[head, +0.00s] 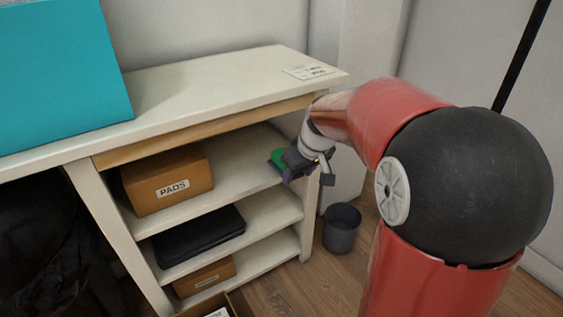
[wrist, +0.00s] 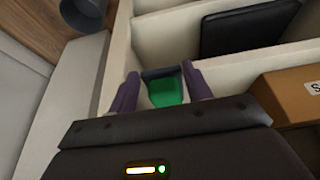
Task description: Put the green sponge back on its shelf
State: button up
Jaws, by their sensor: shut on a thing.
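The green sponge (head: 278,157) shows at the right end of the upper shelf (head: 236,166) in the head view, partly hidden by my gripper (head: 300,163). In the wrist view the green sponge (wrist: 165,92) lies between the two purple fingers of my gripper (wrist: 160,88), with a dark grey edge along its far side. My gripper is shut on the sponge. I cannot tell whether the sponge touches the shelf board.
A cardboard box labelled PADS (head: 168,181) stands at the left of the upper shelf. A black flat case (head: 198,234) lies on the shelf below. A grey bin (head: 342,228) stands on the floor right of the unit. The unit's right side wall is close to my gripper.

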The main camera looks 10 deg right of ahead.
aim_at(275, 162)
jog(key=w, duration=0.1)
jog(key=w+a, duration=0.1)
jog(key=w, duration=0.1)
jog(key=shift+w, duration=0.15)
jog(key=w, duration=0.1)
jog(key=w+a, duration=0.1)
jog(key=shift+w, duration=0.3)
jog(key=shift+s+f, duration=0.1)
jog(key=shift+f, duration=0.6)
jog(key=shift+f, duration=0.15)
jog(key=o, duration=0.4)
jog(key=shift+f+b, duration=0.1)
jog(key=shift+b, duration=0.25)
jog(key=o, duration=0.5)
